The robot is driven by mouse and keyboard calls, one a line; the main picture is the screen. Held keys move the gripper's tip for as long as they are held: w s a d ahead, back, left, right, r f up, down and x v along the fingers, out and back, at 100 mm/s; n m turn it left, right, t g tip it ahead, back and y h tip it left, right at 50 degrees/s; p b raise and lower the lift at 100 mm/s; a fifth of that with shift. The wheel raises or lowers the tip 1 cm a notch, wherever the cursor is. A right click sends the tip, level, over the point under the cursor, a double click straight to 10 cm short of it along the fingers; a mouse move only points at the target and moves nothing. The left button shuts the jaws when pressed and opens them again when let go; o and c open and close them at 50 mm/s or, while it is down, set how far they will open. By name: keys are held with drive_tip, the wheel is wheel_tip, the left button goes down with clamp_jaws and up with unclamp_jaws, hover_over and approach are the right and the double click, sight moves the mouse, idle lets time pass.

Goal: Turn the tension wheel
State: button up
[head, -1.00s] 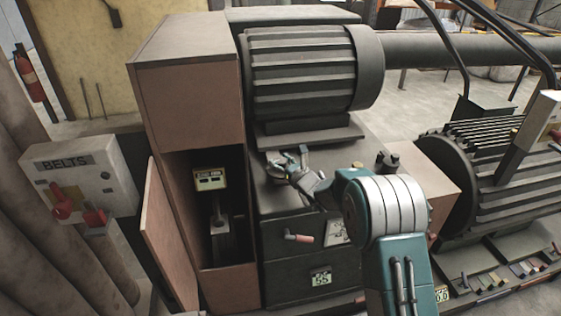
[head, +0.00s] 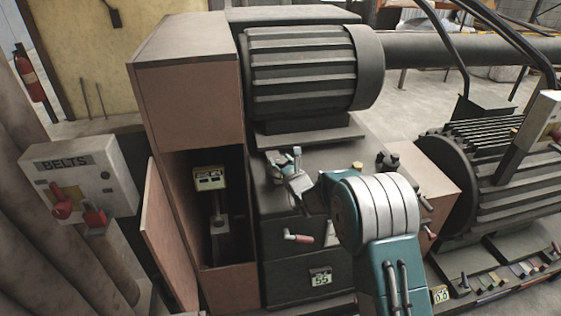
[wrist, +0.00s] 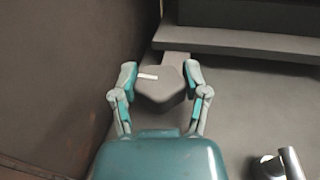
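A dark grey rounded knob with a short white mark, which looks like the tension wheel (wrist: 158,92), shows between my fingers in the wrist view. My gripper (wrist: 160,78) has its two fingers apart, one on each side of the knob. The gap on each side is very small, and I cannot tell whether the fingers touch it. In the head view my gripper (head: 284,163) is over the left part of the machine's top, below the ribbed motor. There the knob is mostly hidden by the fingers.
The ribbed motor (head: 305,70) stands behind my gripper. A tall brown cabinet (head: 190,95) with an open lower bay is at the left. A red-handled lever (head: 298,238) sticks out of the machine's front. A small dark knob (head: 387,160) stands on the top at the right.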

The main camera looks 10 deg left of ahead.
drive_tip(key=shift+o, duration=1.2)
drive_tip(key=shift+a, duration=0.1)
drive_tip(key=v, duration=1.2)
drive_tip(key=shift+w+f, duration=0.1)
